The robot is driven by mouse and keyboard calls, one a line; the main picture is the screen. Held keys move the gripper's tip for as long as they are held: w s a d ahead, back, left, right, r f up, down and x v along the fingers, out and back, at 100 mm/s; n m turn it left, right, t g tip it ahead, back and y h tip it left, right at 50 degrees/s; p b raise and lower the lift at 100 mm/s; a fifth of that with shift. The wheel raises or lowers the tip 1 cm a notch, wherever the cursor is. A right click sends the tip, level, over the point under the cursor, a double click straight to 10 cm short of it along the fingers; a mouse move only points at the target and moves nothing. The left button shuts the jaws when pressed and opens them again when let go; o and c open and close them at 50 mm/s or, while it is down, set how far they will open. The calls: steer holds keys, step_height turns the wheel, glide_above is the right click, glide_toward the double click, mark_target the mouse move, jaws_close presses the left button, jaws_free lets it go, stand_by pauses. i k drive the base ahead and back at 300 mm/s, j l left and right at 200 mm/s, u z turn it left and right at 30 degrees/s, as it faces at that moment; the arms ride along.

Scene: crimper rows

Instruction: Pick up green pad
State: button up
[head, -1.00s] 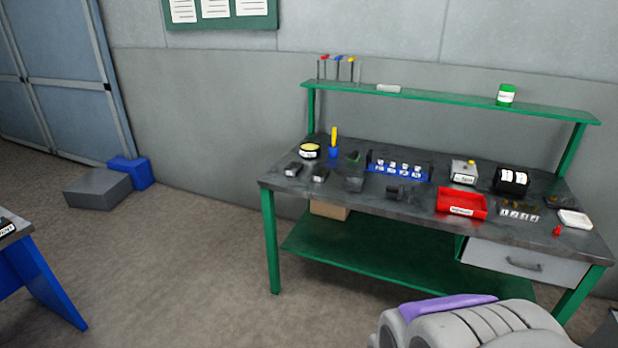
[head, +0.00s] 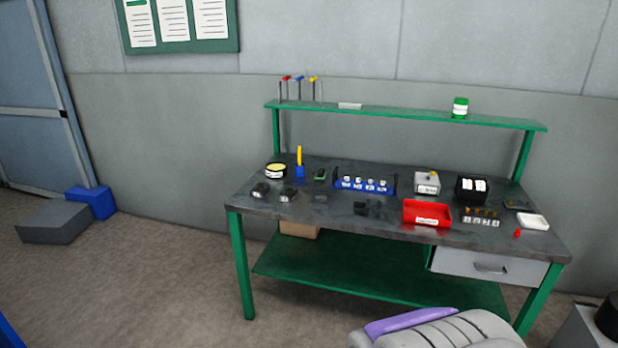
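My gripper is not in view.
A blue rack (head: 364,185), red tray (head: 427,213) and round yellow-topped tin (head: 275,170) share the bench. A green-and-white jar (head: 460,108) stands on the raised shelf. Floor at left is mostly clear.

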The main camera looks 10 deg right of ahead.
mark_target(321, 175)
steer(key=i+z, duration=0.1)
steer(key=i, duration=0.45)
steer(key=i+j, duration=0.1)
steer(key=i, duration=0.45)
steer(key=i+z, duration=0.15)
steer(key=i, duration=0.35)
steer(key=i+j, duration=0.15)
steer(key=i, duration=0.4)
steer(key=i+j+z, duration=0.15)
steer(key=i, duration=0.4)
steer(key=i+j, duration=0.15)
steer(key=i, duration=0.35)
steer(key=z, duration=0.05)
